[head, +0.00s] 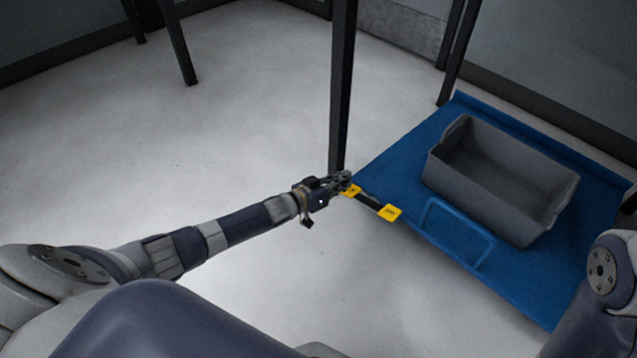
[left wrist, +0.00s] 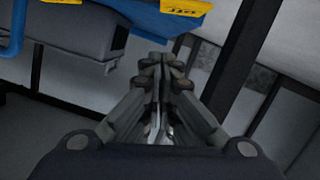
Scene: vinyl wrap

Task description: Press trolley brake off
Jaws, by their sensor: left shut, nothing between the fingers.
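The trolley (head: 395,150) is blue with a flat top, and stands at the right in the head view. Its brake is a black bar with two yellow labelled ends, one nearer the middle of the view (head: 390,212) and one beside my left gripper (head: 343,180). My left gripper is shut and empty, with its fingertips right at the far yellow end; I cannot tell if they touch. In the left wrist view the shut fingers (left wrist: 161,75) point up toward the trolley's blue edge, below a yellow label (left wrist: 262,12). My right gripper is out of view.
A grey bin (head: 480,215) sits on the trolley, with a blue handle loop (head: 428,208) at the near edge. A dark upright post (head: 341,90) stands just behind my left gripper. The pale floor at the left is clear.

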